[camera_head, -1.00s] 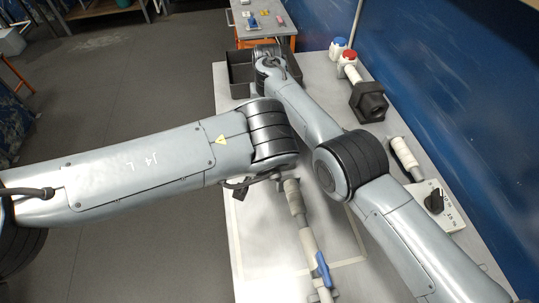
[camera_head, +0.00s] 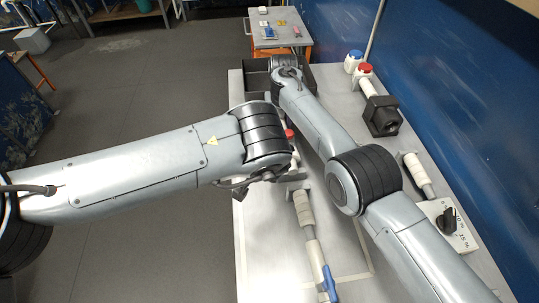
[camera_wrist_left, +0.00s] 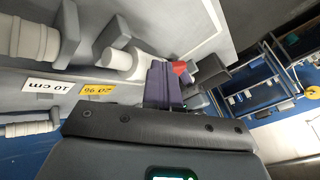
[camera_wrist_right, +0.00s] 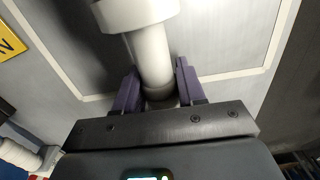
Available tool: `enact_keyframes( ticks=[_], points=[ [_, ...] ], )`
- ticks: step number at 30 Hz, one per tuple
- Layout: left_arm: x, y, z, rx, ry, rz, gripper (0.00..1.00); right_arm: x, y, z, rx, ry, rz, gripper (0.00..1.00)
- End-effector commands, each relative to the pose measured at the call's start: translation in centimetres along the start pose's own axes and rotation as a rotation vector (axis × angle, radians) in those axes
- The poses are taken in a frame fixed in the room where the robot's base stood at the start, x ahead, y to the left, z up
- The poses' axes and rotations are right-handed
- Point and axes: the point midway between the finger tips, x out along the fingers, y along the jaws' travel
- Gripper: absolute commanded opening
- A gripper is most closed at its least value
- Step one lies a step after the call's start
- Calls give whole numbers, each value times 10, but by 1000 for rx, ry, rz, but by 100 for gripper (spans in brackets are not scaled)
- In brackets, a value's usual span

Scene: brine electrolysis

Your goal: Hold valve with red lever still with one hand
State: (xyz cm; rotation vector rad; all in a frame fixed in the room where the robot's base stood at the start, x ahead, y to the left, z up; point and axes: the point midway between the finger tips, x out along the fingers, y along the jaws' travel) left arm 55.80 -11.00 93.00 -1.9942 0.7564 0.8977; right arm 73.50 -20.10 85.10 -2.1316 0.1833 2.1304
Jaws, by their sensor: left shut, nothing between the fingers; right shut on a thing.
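A small red part (camera_head: 289,134), likely the red lever, shows just beside the black joint of my left arm in the head view; the rest of its valve is hidden by my arms. In the left wrist view a red part (camera_wrist_left: 179,68) shows just behind my left fingers, near a white pipe end (camera_wrist_left: 122,64). My left gripper (camera_wrist_left: 163,82) is shut and empty there. My right gripper (camera_wrist_right: 158,92) is shut on a white pipe piece (camera_wrist_right: 152,55), with a finger on each side of it. No lever shows in the right wrist view.
A pipe with a blue lever (camera_head: 330,283) lies at the table's near side. A white box with a black knob (camera_head: 447,221), a black block (camera_head: 382,116) and bottles with blue (camera_head: 355,55) and red (camera_head: 364,70) caps line the right side. A black bin (camera_head: 257,80) stands at the back.

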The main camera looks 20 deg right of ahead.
Motion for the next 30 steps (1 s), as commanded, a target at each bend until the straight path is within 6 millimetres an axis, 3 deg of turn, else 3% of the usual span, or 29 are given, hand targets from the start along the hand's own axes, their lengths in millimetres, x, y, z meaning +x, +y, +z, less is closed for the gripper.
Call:
enact_keyframes(
  ticks=[30],
  points=[
    [18,-43,8,254,137,130,0,0,0,0,-2,-1,0,0]
  ],
)
